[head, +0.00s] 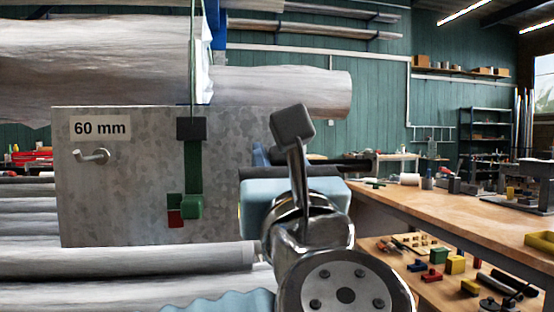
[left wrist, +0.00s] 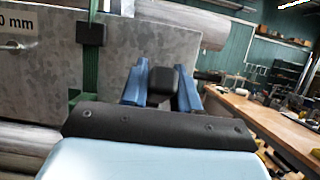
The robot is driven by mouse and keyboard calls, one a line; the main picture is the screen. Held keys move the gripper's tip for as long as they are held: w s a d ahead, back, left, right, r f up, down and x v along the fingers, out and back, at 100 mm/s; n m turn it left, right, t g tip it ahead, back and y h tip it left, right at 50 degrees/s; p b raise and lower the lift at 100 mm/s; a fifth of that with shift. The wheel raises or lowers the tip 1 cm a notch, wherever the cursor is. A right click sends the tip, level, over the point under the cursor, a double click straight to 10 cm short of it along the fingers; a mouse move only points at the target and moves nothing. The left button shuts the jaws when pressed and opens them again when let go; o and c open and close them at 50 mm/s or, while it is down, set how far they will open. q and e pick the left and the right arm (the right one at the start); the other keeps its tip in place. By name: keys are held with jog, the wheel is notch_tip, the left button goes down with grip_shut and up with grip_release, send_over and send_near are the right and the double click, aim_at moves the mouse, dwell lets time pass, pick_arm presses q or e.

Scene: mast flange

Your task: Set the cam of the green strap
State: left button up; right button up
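The green strap (head: 193,158) hangs down the face of a grey metal plate (head: 120,180) marked "60 mm". It passes a black block (head: 191,129) near the plate's top edge. Lower down is a green buckle or cam (head: 193,207) with a red part (head: 176,218) beside it. In the left wrist view the strap (left wrist: 91,72) is at the left. My left gripper (head: 260,157) is right of the strap, apart from it in the picture; its fingertips are mostly hidden. In the left wrist view a dark block shows between its blue fingers (left wrist: 162,85); whether it is held is unclear.
A hook (head: 92,155) sticks out of the plate at left. Large grey rolls or logs (head: 90,60) lie above and below the plate. A wooden workbench (head: 450,210) stands at right, with coloured blocks (head: 455,265) on its lower shelf.

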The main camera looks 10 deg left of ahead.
pick_arm(q)
grip_shut()
jog(key=shift+w+a+r+g+h+p, duration=0.1)
jog(key=shift+w+r+g+h+p, duration=0.25)
jog(key=shift+r+g+p, duration=0.5)
jog(key=shift+w+a+r+g+p, duration=0.1)
jog(key=shift+w+r+g+p, duration=0.3)
jog(key=shift+g, duration=0.35)
jog(key=shift+w+a+r+g+h, duration=0.15)
jog(key=shift+w+g+h, duration=0.2)
jog(key=shift+w+g, duration=0.2)
jog(key=shift+w+a+r+g+h, duration=0.2)
jog(key=shift+w+g, duration=0.15)
jog(key=shift+g, duration=0.3)
jog(key=shift+w+a+r+g+h, duration=0.1)
jog(key=shift+w+r+g+h, duration=0.1)
jog(key=shift+w+g, duration=0.3)
jog(key=shift+s, duration=0.15)
jog(key=o, duration=0.8)
grip_release()
jog(key=shift+c, duration=0.2)
